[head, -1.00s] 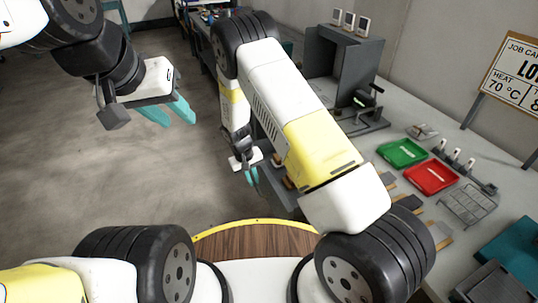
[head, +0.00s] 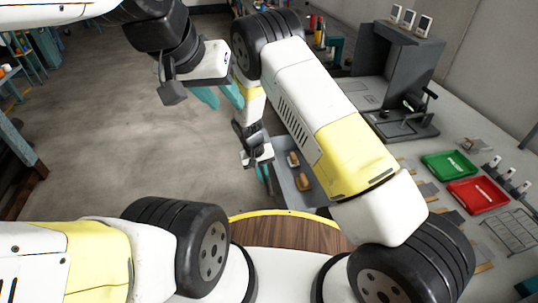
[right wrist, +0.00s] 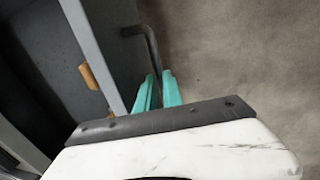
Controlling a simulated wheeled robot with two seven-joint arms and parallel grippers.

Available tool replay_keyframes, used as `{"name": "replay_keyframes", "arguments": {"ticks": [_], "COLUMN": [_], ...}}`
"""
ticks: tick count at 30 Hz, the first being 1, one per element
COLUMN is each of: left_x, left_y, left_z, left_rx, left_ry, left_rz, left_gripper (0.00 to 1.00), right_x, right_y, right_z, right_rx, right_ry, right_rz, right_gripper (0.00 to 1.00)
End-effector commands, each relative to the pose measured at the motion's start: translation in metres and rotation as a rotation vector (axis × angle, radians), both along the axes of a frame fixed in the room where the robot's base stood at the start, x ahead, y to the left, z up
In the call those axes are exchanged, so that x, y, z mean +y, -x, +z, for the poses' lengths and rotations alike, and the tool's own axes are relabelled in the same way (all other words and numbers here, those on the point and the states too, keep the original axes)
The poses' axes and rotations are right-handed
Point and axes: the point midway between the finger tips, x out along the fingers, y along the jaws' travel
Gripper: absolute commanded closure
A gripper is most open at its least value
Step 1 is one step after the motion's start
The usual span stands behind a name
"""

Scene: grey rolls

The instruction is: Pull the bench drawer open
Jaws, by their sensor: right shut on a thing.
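The bench drawer (head: 287,184) stands out from the bench, with its grey inside and tan pieces showing in the head view beside my right arm. In the right wrist view its grey front edge (right wrist: 93,50) runs along the left. A dark bent bar handle (right wrist: 151,48) sticks out from that front. My right gripper (right wrist: 158,92) is shut on the handle, its teal fingers around the bar's end; in the head view it is at the drawer's left side (head: 265,178). My left gripper (head: 220,97) hangs empty over the floor, fingers apart. My right arm hides part of the drawer and bench.
The bench top carries a green tray (head: 430,160), a red tray (head: 462,200), a wire rack (head: 512,232) and a grey fixture (head: 398,60) at the back. Open concrete floor (head: 110,140) lies left of the drawer. A shelf stands far left.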

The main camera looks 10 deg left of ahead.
Motion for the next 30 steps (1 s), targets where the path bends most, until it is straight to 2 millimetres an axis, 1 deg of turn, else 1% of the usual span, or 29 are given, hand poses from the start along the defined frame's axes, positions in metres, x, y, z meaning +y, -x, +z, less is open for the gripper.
{"name": "replay_keyframes", "arguments": {"ticks": [1, 2, 3, 11, 14, 17, 24, 27, 30], "left_x": [0.000, 0.000, 0.000, 0.000, 0.000, 0.000, 0.000, 0.000, 0.000], "left_y": [0.000, 0.000, 0.000, 0.000, 0.000, 0.000, 0.000, 0.000, 0.000], "left_z": [0.000, 0.000, 0.000, 0.000, 0.000, 0.000, 0.000, 0.000, 0.000], "left_rx": [0.000, 0.000, 0.000, 0.000, 0.000, 0.000, 0.000, 0.000, 0.000], "left_ry": [0.000, 0.000, 0.000, 0.000, 0.000, 0.000, 0.000, 0.000, 0.000], "left_rz": [0.000, 0.000, 0.000, 0.000, 0.000, 0.000, 0.000, 0.000, 0.000], "left_gripper": [0.64, 0.64, 0.64, 0.64, 0.64, 0.64, 0.64, 0.64, 0.64], "right_x": [0.001, 0.001, 0.001, 0.000, 0.001, 0.003, 0.011, 0.013, 0.014], "right_y": [-0.001, -0.001, -0.001, -0.001, -0.001, 0.000, 0.003, 0.003, 0.004], "right_z": [0.001, 0.001, 0.001, 0.001, 0.004, 0.016, 0.056, 0.068, 0.075], "right_rx": [-0.002, -0.002, -0.002, -0.001, -0.001, -0.003, -0.003, -0.002, -0.002], "right_ry": [-0.002, -0.002, -0.002, 0.000, -0.002, -0.002, -0.002, -0.002, -0.002], "right_rz": [0.001, 0.001, 0.001, 0.000, 0.000, 0.001, 0.001, 0.001, 0.001], "right_gripper": [1.00, 0.87, 0.80, 0.80, 0.80, 0.80, 0.80, 0.80, 0.80]}}
